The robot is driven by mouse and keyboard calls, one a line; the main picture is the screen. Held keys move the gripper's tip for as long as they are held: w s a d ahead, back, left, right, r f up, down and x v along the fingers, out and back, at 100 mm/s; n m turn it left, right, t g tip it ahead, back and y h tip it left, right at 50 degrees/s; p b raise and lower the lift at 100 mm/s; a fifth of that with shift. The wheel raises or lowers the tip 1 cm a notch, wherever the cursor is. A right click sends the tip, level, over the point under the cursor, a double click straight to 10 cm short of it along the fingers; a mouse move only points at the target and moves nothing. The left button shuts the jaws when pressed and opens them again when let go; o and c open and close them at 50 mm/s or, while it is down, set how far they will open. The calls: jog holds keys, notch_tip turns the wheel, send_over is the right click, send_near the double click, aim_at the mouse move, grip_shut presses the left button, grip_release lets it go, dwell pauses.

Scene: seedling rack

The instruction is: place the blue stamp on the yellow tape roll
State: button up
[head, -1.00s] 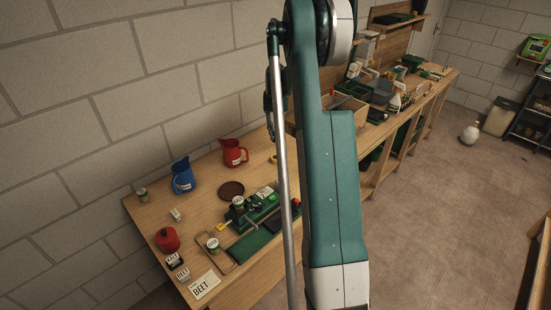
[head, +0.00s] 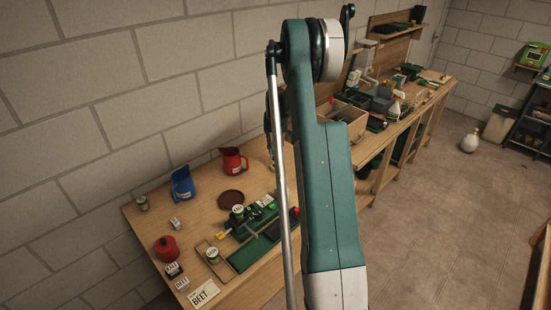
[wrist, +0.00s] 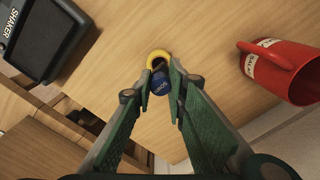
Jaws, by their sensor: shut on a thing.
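In the wrist view my gripper (wrist: 161,92) is shut on the blue stamp (wrist: 160,87), which shows as a round blue body with pale lettering between the fingertips. The yellow tape roll (wrist: 158,54) is a small yellow ring on the wooden bench, just beyond the fingertips. The stamp overlaps the ring's near side in this view, and I cannot tell whether they touch. In the head view my arm hides the stamp and the tape roll.
A red jug (wrist: 285,70) lies to the right in the wrist view and stands on the bench in the head view (head: 233,160). A dark box marked SHAKER (wrist: 50,35) is at upper left. A wooden compartment box (wrist: 75,120) is at lower left. Bare bench surrounds the roll.

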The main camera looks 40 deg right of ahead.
aim_at(276, 157)
jog(key=shift+f, duration=1.9)
jog(key=shift+f, duration=0.15)
jog(key=o, duration=0.9)
notch_tip(276, 157, up, 12)
jog(key=shift+r, duration=0.2)
